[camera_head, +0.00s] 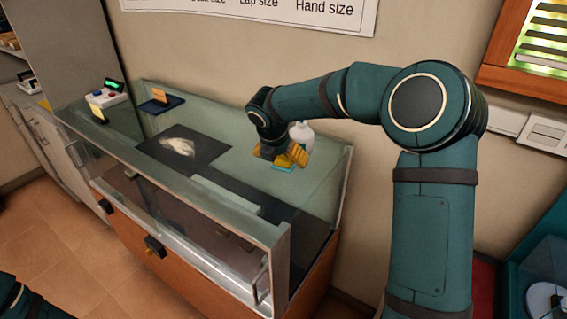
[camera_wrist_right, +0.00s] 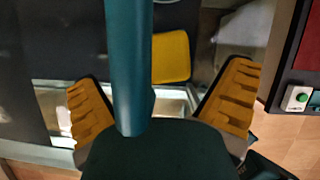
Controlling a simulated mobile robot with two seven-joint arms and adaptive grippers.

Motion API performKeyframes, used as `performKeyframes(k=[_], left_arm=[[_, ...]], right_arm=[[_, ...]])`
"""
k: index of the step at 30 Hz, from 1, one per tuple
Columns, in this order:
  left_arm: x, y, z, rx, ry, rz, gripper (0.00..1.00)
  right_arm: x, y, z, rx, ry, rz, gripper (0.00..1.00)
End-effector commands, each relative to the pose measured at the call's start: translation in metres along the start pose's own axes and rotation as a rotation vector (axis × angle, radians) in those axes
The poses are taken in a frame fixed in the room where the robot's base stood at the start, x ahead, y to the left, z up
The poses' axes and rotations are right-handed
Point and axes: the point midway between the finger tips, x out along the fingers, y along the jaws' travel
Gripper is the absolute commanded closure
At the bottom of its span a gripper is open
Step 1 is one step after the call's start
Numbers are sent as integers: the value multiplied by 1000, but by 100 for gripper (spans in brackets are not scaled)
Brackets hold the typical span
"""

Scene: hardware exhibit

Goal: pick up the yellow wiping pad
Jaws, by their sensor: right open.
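The yellow wiping pad (camera_wrist_right: 171,57) lies flat on a dark surface in the right wrist view, between the two yellow fingers and nearer the right one in the picture. In the head view, a yellow and teal patch (camera_head: 284,167) shows under the fingers and is probably the pad, partly hidden by them. My right gripper (camera_head: 286,155) is over the right end of the glass display case, fingers pointing down. I cannot tell the exact gap above the pad. My left gripper is not in view.
The glass display case (camera_head: 235,205) has raised front and end edges. A white bottle (camera_head: 302,133) stands close behind my right gripper. A dark mat (camera_head: 213,153) with white material, a blue tray (camera_head: 173,101) and a device with a green screen (camera_head: 110,93) lie further left.

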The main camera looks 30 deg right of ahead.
Motion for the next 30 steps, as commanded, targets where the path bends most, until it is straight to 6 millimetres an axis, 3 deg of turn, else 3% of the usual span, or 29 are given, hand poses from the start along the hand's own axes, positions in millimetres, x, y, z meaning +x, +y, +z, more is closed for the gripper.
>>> performKeyframes(k=[3,9,11,15,30], left_arm=[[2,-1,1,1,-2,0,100],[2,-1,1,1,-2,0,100],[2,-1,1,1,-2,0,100],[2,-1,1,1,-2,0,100],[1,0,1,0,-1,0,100]], right_arm=[[12,0,0,1,0,0,1],[12,0,0,1,-1,1,1],[12,0,0,1,-1,1,19],[12,0,0,1,0,1,65],[8,0,2,1,-1,1,66]])
